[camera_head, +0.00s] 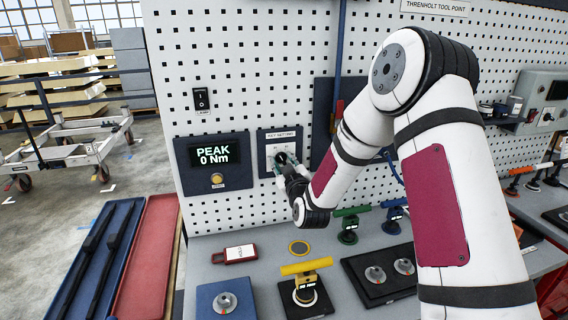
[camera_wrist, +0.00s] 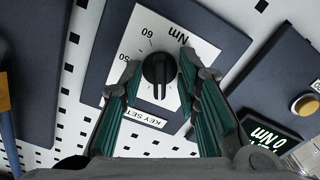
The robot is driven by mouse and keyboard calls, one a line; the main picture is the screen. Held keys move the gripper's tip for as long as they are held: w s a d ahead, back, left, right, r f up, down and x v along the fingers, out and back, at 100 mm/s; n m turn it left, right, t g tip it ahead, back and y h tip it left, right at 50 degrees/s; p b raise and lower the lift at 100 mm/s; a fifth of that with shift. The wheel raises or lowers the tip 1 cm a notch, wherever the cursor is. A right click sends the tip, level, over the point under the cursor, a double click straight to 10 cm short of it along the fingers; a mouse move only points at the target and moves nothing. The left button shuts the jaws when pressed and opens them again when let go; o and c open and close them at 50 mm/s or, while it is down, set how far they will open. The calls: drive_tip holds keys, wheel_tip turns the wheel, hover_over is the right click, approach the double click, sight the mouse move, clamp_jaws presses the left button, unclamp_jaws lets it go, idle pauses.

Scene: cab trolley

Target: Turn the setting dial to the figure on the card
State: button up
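The setting dial (camera_wrist: 159,72) is a black ridged knob on a white scale plate (camera_wrist: 205,48). The scale shows "60", "50" and "Nm", upside down in the wrist view. In the head view the white scale plate (camera_head: 278,144) shows on its dark panel, with the dial mostly hidden behind my gripper (camera_head: 290,168). In the wrist view my gripper (camera_wrist: 160,75) is open, its green-padded fingers on either side of the dial with narrow gaps. A red-framed white card (camera_head: 239,253) lies on the bench; its writing is too small to read.
A display (camera_head: 213,156) left of the dial reads "PEAK 0 Nm", with a yellow button (camera_head: 217,179) below. A yellow-handled tool (camera_head: 305,268), a blue block (camera_head: 225,301) and a dark block (camera_head: 376,276) with round fittings stand on the bench. A pegboard rises behind.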

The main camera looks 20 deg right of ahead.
clamp_jaws()
drive_tip(key=shift+m, duration=0.4)
drive_tip(key=m, duration=0.4)
drive_tip(key=shift+m, duration=0.3)
drive_tip(key=m+p, duration=0.1)
drive_tip(key=m, duration=0.3)
drive_tip(key=shift+a+m, duration=0.1)
drive_tip(key=shift+m, duration=0.2)
drive_tip(key=m+p, duration=0.1)
drive_tip(key=m, duration=0.5)
drive_tip(key=shift+m+p, duration=0.9)
drive_tip(key=shift+m, duration=1.8)
